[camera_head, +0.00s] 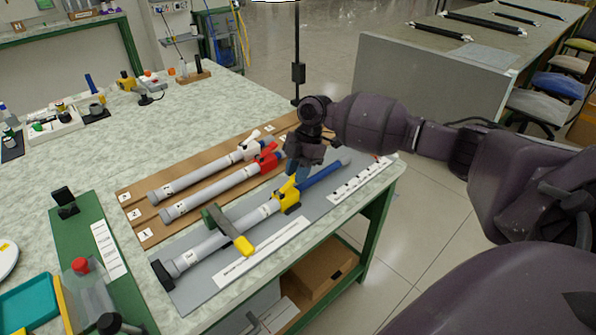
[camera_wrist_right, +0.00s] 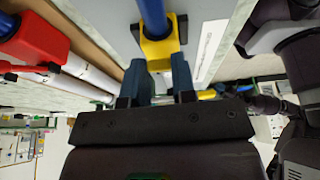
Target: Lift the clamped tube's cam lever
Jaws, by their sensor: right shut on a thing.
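The clamped grey tube (camera_head: 196,254) lies on a grey mat, under a green clamp (camera_head: 215,218) with a yellow handle (camera_head: 243,245). Its yellow collar (camera_head: 287,202) has a blue rod (camera_head: 326,172) coming out of it. The yellow cam lever (camera_head: 290,183) rises from the collar towards my right gripper (camera_head: 302,170). My right gripper is shut on the lever, just above the collar. The wrist view shows its blue fingers (camera_wrist_right: 158,85) close by the yellow collar (camera_wrist_right: 160,48); the lever between them is mostly hidden. My left gripper is out of view.
Two more grey tubes, one with a red collar (camera_head: 268,158) and one with a white collar (camera_head: 249,146), lie beside it on a brown board (camera_head: 126,195). A green fixture (camera_head: 72,235) stands at the left. A thin black post (camera_head: 298,72) rises behind my gripper.

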